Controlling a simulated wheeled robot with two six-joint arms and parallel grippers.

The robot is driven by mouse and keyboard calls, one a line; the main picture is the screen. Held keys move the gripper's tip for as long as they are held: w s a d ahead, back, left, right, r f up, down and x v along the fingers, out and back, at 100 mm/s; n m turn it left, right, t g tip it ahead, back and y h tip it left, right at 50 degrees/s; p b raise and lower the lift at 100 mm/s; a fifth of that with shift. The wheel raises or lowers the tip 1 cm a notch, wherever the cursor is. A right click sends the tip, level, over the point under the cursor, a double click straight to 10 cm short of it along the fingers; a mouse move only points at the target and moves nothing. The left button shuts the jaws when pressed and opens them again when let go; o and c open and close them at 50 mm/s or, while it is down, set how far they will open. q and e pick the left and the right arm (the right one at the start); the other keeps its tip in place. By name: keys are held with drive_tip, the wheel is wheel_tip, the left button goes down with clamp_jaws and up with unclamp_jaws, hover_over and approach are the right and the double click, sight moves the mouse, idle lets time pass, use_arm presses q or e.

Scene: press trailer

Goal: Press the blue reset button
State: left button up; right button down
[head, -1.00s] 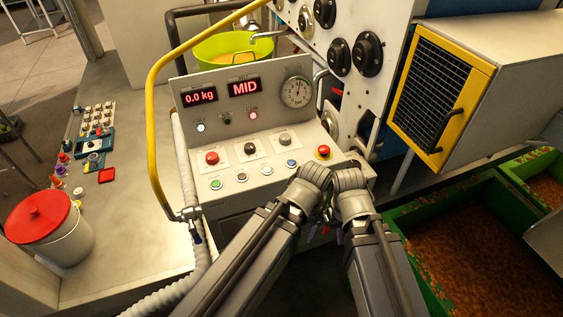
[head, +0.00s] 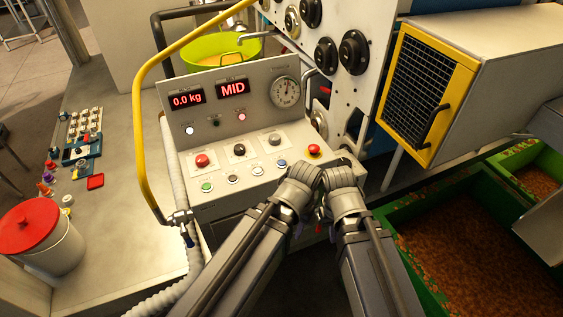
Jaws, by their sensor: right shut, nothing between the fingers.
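The blue button (head: 282,164) is a small round cap in the front row of the pale control panel (head: 235,180), at the right end of that row. It is in plain view, with no gripper on it. My two arms come in from the bottom and fold at the panel's lower right edge. My right gripper (head: 319,229) shows only as a small part between the arms, below the front of the panel. It is shut and empty, apart from the blue button. My left gripper is hidden behind its own arm.
A green button (head: 206,187) and pale buttons share the front row. Red (head: 202,161) and black (head: 239,150) knobs sit behind it, with a red emergency button (head: 314,151) at right. A yellow rail (head: 143,130) curves along the left. Green bins (head: 405,212) stand at right.

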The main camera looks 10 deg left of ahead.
use_arm(q)
clamp_jaws()
idle(1.2)
